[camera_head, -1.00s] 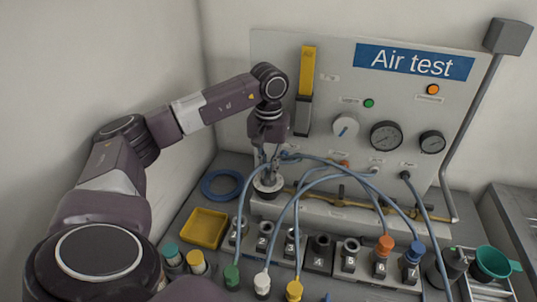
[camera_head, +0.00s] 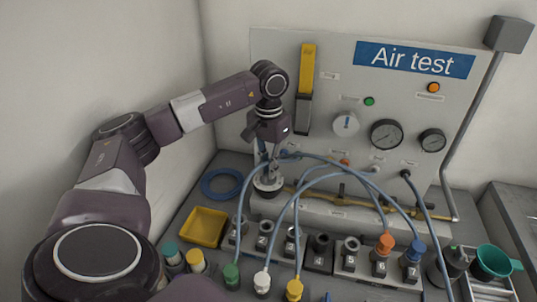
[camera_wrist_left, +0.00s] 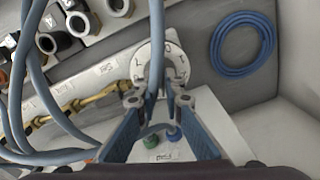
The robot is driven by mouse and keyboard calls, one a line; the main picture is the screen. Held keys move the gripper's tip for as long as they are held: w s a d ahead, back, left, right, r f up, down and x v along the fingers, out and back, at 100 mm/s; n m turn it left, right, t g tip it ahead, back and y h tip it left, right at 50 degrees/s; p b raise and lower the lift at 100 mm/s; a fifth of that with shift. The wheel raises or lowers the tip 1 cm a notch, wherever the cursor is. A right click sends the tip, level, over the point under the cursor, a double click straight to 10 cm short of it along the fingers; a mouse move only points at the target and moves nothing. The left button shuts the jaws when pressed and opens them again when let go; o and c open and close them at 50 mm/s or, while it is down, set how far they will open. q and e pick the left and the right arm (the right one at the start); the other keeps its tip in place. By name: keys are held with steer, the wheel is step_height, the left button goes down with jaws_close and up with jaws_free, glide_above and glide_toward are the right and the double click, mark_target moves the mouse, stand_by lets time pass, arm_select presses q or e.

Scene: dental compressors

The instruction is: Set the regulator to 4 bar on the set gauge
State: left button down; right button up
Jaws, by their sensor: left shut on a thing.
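My left gripper (camera_head: 267,172) points down at a round white-faced knob (camera_head: 268,187) at the foot of the panel. In the left wrist view my left gripper (camera_wrist_left: 158,100) has its fingers at the near edge of this knob (camera_wrist_left: 172,62), which bears dark marks. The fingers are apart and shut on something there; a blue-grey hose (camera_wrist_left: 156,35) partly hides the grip. On the panel are a larger gauge (camera_head: 386,135) and a smaller gauge (camera_head: 432,141); their readings and labels are too small to read. My right gripper is not seen.
Blue-grey hoses (camera_head: 325,160) arch close beside the gripper. A yellow tray (camera_head: 203,227), a blue hose coil (camera_head: 222,185) and numbered sockets (camera_head: 319,250) lie in front of the panel.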

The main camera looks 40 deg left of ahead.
arm_select(q)
steer(key=c, duration=2)
jaws_free()
steer(key=shift+c, duration=0.2)
step_height(320, 180, up, 12)
